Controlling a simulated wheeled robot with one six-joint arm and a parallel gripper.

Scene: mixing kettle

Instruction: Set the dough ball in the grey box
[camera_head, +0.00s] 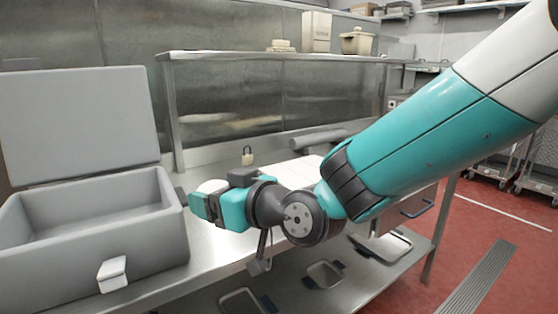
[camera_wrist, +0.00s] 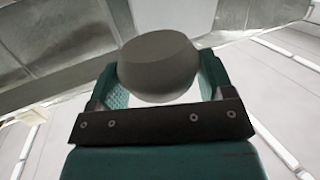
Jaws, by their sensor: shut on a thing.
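The grey box (camera_head: 95,262) stands open on the steel table at the left of the head view, with its lid (camera_head: 80,125) raised at the back. Its visible inside looks empty. My gripper (camera_head: 200,200) is just right of the box, near its right wall. It is shut on the pale dough ball (camera_head: 212,186), which shows between the teal fingers. In the wrist view the dough ball (camera_wrist: 158,68) sits between both fingertips and looks rounded and grey in shade. My arm hides part of the table.
The steel table (camera_head: 205,262) runs under the box and arm. A small padlock-like item (camera_head: 247,156) stands behind my gripper. A raised steel shelf (camera_head: 270,56) with containers spans the back. Trays (camera_head: 325,274) lie on the lower shelf.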

